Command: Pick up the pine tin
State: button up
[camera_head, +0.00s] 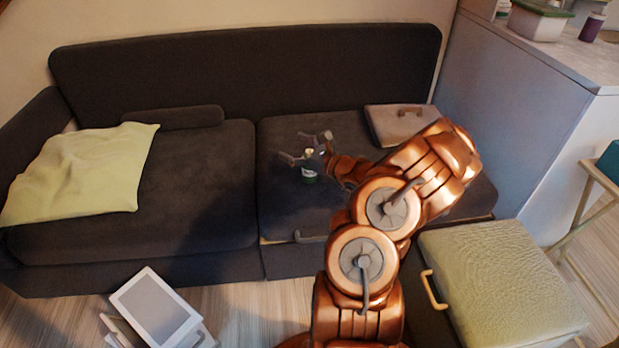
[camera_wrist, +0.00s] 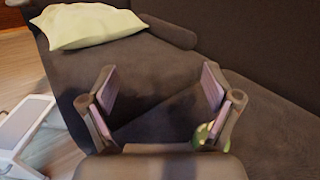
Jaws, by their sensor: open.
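The pine tin looks like a small green and white tin (camera_head: 309,174) on the dark sofa's right seat. My gripper (camera_head: 305,150) is open above the same seat, and its fingers partly cover the tin in the head view. In the wrist view the green tin (camera_wrist: 202,132) shows beside and partly behind the right finger, off to the side of the gap. The gap between the fingers of my gripper (camera_wrist: 158,85) looks empty, with only seat fabric beyond. I cannot tell whether the finger touches the tin.
The dark sofa (camera_head: 190,190) has a yellow-green blanket (camera_head: 85,170) and a dark bolster (camera_head: 175,117) at left. A flat handled case (camera_head: 400,123) lies at the back right of the seat. A pale green ottoman (camera_head: 500,290) and a white stool-like object (camera_head: 155,305) stand in front.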

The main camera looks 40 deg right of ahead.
jog(key=s+d+f+m+h+b, duration=0.1)
jog(key=d+f, duration=0.2)
jog(key=f, duration=0.2)
jog(key=s+d+f+m+h+b, duration=0.1)
jog(key=s+d+f+m+h, duration=0.1)
jog(key=f, duration=0.3)
jog(key=s+d+f+m+h+b, duration=0.1)
jog(key=d+f, duration=0.2)
jog(key=f, duration=0.2)
jog(key=shift+s+d+f+h, duration=0.25)
jog(key=shift+d+f+h, duration=0.05)
jog(key=shift+d, duration=0.05)
jog(key=shift+w+f, duration=0.15)
jog(key=shift+w, duration=0.7)
jog(key=shift+w+d+b, duration=0.1)
jog(key=shift+w+b, duration=0.7)
jog(key=shift+w, duration=2.15)
jog(key=c, duration=1.3)
